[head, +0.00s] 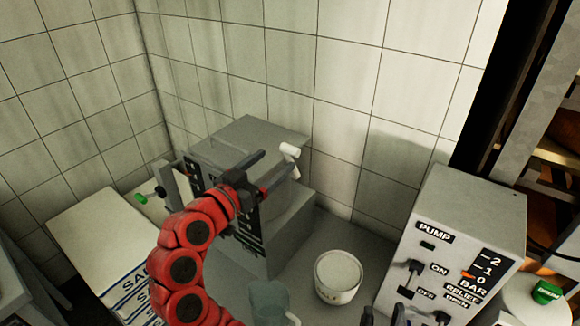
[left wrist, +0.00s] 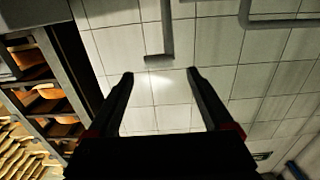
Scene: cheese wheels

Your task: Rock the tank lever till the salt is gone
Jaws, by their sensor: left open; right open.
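A grey tank-like box (head: 262,133) with a dark panel stands against the tiled wall in the head view. A white lever-like handle (head: 290,150) shows at its right side; I cannot tell how it is mounted. My left gripper (head: 268,172), on the red arm, is open in front of the box, just left of the handle. The left wrist view shows its fingers (left wrist: 160,75) apart with nothing between them. My right gripper (head: 383,316) shows only its tips at the bottom edge, open. I cannot make out loose salt.
A white tub (head: 338,277) and a clear jug (head: 268,298) stand on the grey surface. A pump box (head: 456,235) with switches is at right, beside a green-capped container (head: 546,292).

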